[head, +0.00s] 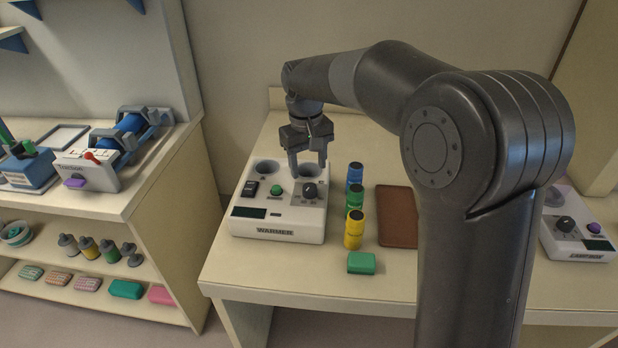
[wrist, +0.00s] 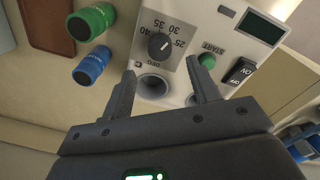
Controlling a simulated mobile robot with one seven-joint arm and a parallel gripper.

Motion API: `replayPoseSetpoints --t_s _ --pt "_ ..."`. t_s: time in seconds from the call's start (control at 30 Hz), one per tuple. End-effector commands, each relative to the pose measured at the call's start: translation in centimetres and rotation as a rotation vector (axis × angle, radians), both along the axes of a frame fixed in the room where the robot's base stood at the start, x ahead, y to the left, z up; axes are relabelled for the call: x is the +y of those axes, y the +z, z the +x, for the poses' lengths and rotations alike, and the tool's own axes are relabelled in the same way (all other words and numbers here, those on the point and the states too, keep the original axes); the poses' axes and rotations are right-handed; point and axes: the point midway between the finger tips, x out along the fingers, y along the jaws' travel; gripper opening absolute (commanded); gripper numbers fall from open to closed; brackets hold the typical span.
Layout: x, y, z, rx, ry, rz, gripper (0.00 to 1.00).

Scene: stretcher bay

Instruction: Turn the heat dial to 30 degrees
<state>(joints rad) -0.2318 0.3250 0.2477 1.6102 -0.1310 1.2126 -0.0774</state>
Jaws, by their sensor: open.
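The heat dial (head: 310,191) is a round black knob on a grey scale plate at the right of the white warmer's (head: 277,220) front. In the wrist view the dial (wrist: 160,46) shows close up, upside down, among the numbers 25, 30, 35 and 40. A small light mark shows on the knob; its exact setting is too small to tell. My gripper (head: 308,168) points down, open and empty, above and behind the dial, over the right well. In the wrist view its fingertips (wrist: 162,72) are apart, with the dial beyond them, untouched.
The warmer has a green START button (head: 277,192), a black ON rocker switch (head: 250,188) and a dark display (head: 249,212). Blue, green and yellow cylinders (head: 353,228) stand close to its right.

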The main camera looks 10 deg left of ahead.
Motion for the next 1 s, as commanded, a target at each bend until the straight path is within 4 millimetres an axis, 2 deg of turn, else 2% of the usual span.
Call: replayPoseSetpoints --t_s 0.1,0.27,0.7,0.87,1.0 --pt "0.1 2.1 0.0 -0.002 0.0 0.002 0.55" --pt "0.2 3.8 -0.1 -0.001 0.0 0.001 0.55" --pt "-0.1 4.3 -0.3 -0.004 -0.004 0.0 0.55" --pt "-2.2 5.7 -1.8 -0.04 -0.041 0.004 0.55" --pt "-5.7 7.4 -4.6 -0.096 -0.103 0.012 0.55"
